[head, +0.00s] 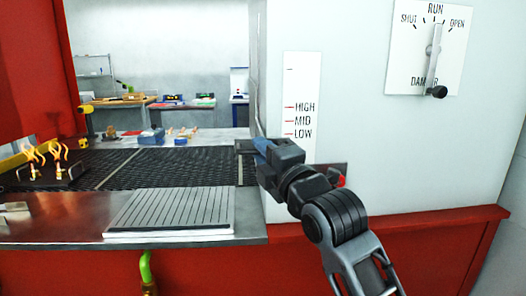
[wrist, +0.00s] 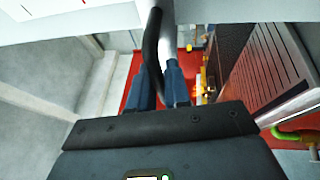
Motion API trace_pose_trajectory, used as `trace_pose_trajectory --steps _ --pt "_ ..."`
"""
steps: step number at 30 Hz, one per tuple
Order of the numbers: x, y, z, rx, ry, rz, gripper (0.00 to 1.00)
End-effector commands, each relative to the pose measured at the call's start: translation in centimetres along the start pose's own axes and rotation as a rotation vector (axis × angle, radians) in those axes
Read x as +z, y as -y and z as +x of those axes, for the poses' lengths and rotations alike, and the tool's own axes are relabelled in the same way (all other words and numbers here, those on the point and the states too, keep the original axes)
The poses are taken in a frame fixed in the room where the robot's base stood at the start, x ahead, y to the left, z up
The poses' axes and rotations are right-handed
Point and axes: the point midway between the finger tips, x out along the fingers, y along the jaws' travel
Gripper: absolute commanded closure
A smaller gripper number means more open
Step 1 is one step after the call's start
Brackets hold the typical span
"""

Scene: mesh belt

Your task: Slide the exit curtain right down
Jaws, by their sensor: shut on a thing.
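My gripper (head: 264,148) is in front of the white oven wall, at the height of the LOW mark. Its blue fingers also show in the wrist view (wrist: 164,86), shut on a handle bar (wrist: 168,48) that looks pale with a dark side. A dark edge of what looks like the exit curtain (head: 243,146) shows just left of the fingers, low over the belt's end. The rest of it is hidden behind my gripper. The height scale (head: 302,80) on the wall reads HIGH, MID and LOW.
The dark mesh belt (head: 175,167) runs to the left, with small flames (head: 45,155) at its far left. A ribbed plate (head: 170,211) lies on the metal ledge in front. A damper lever (head: 436,60) is on the wall at upper right. A green handle (head: 147,268) hangs below the ledge.

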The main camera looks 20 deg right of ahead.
Motion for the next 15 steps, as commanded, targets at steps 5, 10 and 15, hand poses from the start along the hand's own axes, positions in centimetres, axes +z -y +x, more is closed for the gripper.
trace_pose_trajectory --steps 5,10,15 --pt "-0.2 2.8 -0.4 -0.002 0.0 0.0 1.0" --pt "-0.2 3.0 -0.5 -0.004 0.0 0.001 1.0" --pt "-0.2 3.2 -0.5 -0.01 0.0 0.003 1.0"
